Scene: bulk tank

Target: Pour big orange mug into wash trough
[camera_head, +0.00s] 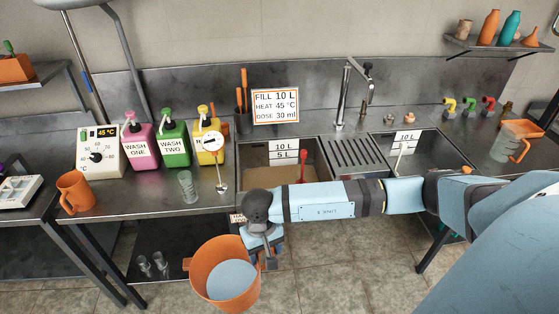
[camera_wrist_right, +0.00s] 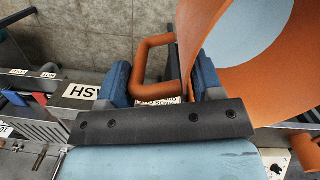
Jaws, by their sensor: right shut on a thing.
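The big orange mug (camera_head: 212,256) hangs in front of the counter's front edge, over the floor, with its mouth up. A pale blue surface (camera_head: 231,279) shows inside it. My right gripper (camera_head: 262,250) is shut on the mug's handle, on the mug's right side. In the right wrist view the handle (camera_wrist_right: 142,62) sits between the two blue fingers, beside the orange wall (camera_wrist_right: 285,85). A sunken trough (camera_head: 250,190) marked 10 L and 5 L lies behind and above the mug; my forearm hides part of its front. My left gripper is not in view.
A second basin (camera_head: 430,145) lies right of the drainboard (camera_head: 355,152). A tap (camera_head: 345,95) stands behind. Glasses (camera_head: 160,262) stand on a low shelf.

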